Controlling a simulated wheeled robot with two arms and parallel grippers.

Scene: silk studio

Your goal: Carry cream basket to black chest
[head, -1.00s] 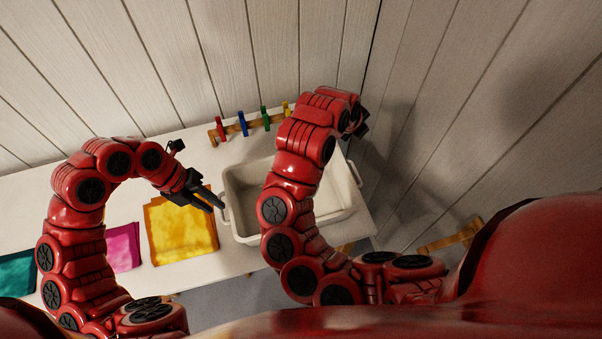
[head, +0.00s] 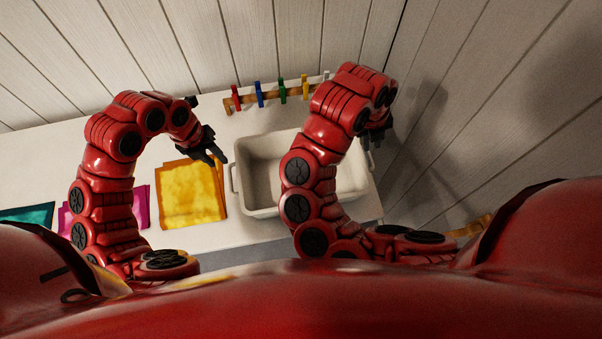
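The cream basket (head: 262,205) is an empty-looking open tub on the white table, with a handle at each end. My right arm crosses in front of it and hides its middle. My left gripper (head: 216,158) is open and empty, just left of the basket's left handle (head: 232,180) and apart from it. My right gripper (head: 373,142) is near the basket's right end, above the right handle; its fingers look apart with nothing between them. No black chest shows in the view.
The white table (head: 205,236) holds a yellow cloth (head: 190,195), a magenta cloth (head: 141,207) and a teal cloth (head: 28,216). A wooden rail (head: 270,98) with several coloured pegs lies behind the basket. Plank walls close off the back and right. A wooden piece (head: 474,226) shows at right.

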